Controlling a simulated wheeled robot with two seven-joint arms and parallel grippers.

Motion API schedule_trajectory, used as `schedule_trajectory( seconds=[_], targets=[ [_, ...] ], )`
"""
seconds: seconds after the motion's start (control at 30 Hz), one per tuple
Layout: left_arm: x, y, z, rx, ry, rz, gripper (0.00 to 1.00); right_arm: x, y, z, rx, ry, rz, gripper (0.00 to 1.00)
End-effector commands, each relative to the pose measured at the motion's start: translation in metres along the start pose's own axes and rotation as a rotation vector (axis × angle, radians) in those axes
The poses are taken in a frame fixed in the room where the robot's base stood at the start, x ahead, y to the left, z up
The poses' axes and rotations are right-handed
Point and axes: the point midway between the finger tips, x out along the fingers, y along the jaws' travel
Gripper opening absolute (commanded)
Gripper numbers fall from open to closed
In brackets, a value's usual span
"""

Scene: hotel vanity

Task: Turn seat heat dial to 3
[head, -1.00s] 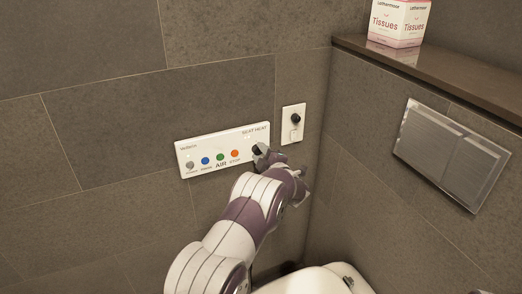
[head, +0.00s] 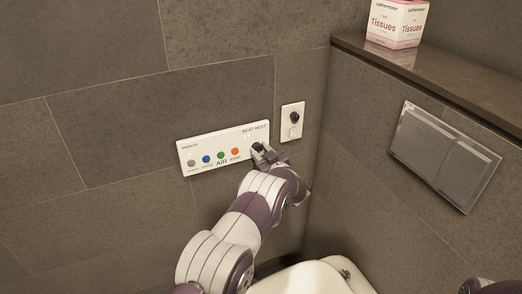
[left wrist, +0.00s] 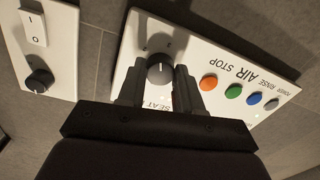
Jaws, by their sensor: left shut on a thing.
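The seat heat dial is a dark round knob with a pale pointer line. It shows in the left wrist view (left wrist: 160,70) at the SEAT HEAT end of a white control panel (head: 205,168). My left gripper (head: 262,150) is at the panel's right end in the head view. In the left wrist view its two dark fingers (left wrist: 157,88) stand on either side of the dial, shut on it. The scale marks around the dial are too blurred and partly hidden to read. Part of my right arm shows at the bottom right, but its gripper does not.
The panel also carries grey, blue, green and orange buttons (head: 220,155). A white switch plate with a second dark knob (head: 294,117) is close to the right. A tissue box (head: 397,22) stands on the shelf (head: 455,75). A flush plate (head: 445,155) is on the right wall.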

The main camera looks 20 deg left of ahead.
Motion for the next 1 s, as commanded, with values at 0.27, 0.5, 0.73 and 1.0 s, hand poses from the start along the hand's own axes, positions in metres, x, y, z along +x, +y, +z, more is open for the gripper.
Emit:
schedule_trajectory(
  seconds=[0.27,0.5,0.73,1.0],
  targets=[
    [-0.0003,-0.0003,0.0012,0.216,0.010,-0.002,0.04,-0.0056,0.0000,-0.0007,0.000,0.000,0.000,0.43],
    [-0.0003,-0.0006,0.0017,0.341,0.017,-0.003,0.04,-0.0077,0.0000,-0.0009,0.000,0.000,0.000,0.43],
    [-0.0003,-0.0009,0.0022,0.400,0.020,-0.005,0.04,-0.0085,0.0000,-0.0010,0.000,0.000,0.000,0.43],
    [-0.0002,-0.0011,0.0025,0.415,0.021,-0.005,0.04,-0.0086,0.0000,-0.0010,0.000,0.000,0.000,0.43]
  ],
)
